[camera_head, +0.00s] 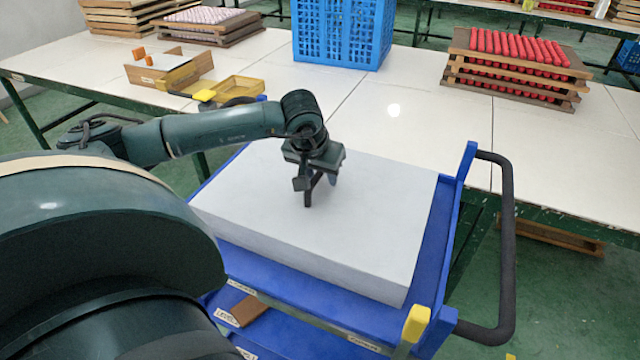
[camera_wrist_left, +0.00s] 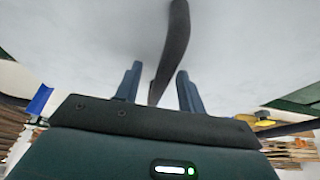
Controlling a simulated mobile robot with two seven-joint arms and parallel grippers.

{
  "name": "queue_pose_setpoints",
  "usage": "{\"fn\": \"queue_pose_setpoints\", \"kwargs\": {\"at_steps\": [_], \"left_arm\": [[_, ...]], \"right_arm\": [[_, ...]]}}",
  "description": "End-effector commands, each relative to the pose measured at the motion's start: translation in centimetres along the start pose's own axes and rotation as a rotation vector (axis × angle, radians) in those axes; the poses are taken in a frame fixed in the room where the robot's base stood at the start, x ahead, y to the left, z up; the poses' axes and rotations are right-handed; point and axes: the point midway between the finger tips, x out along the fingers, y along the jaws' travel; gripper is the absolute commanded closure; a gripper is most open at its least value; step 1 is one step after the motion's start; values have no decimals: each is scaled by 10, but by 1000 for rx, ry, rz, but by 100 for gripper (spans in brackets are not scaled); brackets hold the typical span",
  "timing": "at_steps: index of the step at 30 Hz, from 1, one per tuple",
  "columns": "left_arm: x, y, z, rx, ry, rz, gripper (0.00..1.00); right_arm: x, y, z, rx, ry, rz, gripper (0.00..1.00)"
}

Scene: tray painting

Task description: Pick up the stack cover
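The stack cover (camera_head: 378,220) is a large pale grey-white box shape on the blue cart, and its top fills much of the left wrist view (camera_wrist_left: 80,40). A dark strap-like handle (camera_wrist_left: 174,45) shows against the cover in the left wrist view. My left gripper (camera_head: 316,183) points down over the middle of the cover's top. In the left wrist view its two fingers (camera_wrist_left: 157,82) stand apart, with the dark handle running between them. I see a gap beside the handle. My right gripper is not in view.
The blue cart (camera_head: 453,215) has a dark push handle (camera_head: 507,240) at its right. Behind it, a white table (camera_head: 400,110) bears a blue crate (camera_head: 342,35), a stack of trays with red sticks (camera_head: 515,65) and wooden boxes (camera_head: 170,68) at the left.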

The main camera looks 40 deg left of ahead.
Motion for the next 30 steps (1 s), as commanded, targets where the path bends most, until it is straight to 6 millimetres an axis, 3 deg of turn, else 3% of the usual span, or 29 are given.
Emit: {"fn": "queue_pose_setpoints", "kwargs": {"at_steps": [14, 30], "left_arm": [[-1, 0, 0, 0, 0, 0, 99], [-1, 0, 0, -1, 0, 0, 100]], "right_arm": [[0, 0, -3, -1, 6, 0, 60], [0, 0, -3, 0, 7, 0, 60]]}}
